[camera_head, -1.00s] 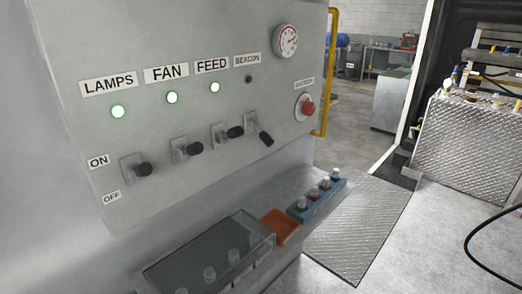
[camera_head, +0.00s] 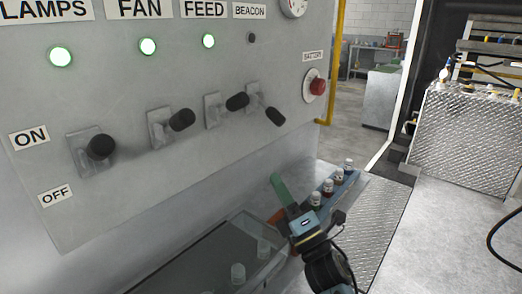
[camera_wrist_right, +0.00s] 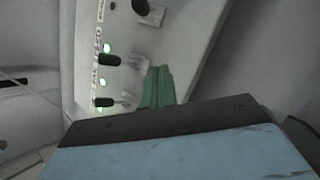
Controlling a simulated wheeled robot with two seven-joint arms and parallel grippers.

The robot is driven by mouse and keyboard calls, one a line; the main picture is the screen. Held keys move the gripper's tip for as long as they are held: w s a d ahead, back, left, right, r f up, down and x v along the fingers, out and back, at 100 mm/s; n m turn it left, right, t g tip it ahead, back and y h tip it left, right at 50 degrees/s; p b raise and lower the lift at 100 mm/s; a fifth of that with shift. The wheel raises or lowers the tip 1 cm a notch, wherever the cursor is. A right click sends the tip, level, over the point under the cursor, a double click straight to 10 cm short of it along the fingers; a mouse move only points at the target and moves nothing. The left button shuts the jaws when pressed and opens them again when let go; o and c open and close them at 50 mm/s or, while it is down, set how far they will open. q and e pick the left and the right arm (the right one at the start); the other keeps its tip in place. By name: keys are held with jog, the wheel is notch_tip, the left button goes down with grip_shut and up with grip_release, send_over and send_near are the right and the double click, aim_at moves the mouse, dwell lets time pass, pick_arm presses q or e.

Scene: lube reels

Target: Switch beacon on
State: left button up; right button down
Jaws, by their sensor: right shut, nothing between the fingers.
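The beacon switch (camera_head: 268,110) is the rightmost black-handled lever on the grey panel, under the BEACON label (camera_head: 250,11). Its handle points down and to the right, lower than the other handles. The beacon lamp (camera_head: 251,38) above it is dark. My right gripper (camera_head: 278,180), with green fingers, is shut and empty, below the beacon switch and apart from it in the head view. In the right wrist view the green fingers (camera_wrist_right: 157,86) point towards the panel, with several black handles beyond; I cannot tell which is the beacon's. My left gripper is not in view.
The LAMPS lever (camera_head: 100,147), FAN lever (camera_head: 181,120) and FEED lever (camera_head: 237,102) are to the left, their lamps lit green. A red button (camera_head: 317,87) is to the right. A clear-lidded box (camera_head: 200,262) and blue tray (camera_head: 346,186) stand below the panel.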

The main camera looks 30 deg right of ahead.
aim_at(269, 110)
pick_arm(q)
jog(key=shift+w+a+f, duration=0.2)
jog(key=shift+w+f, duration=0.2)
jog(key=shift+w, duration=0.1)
pick_arm(e)
jog(key=shift+s+r+n+y, duration=0.1)
jog(key=shift+r+n+y, duration=0.2)
jog(key=shift+r+n, duration=0.15)
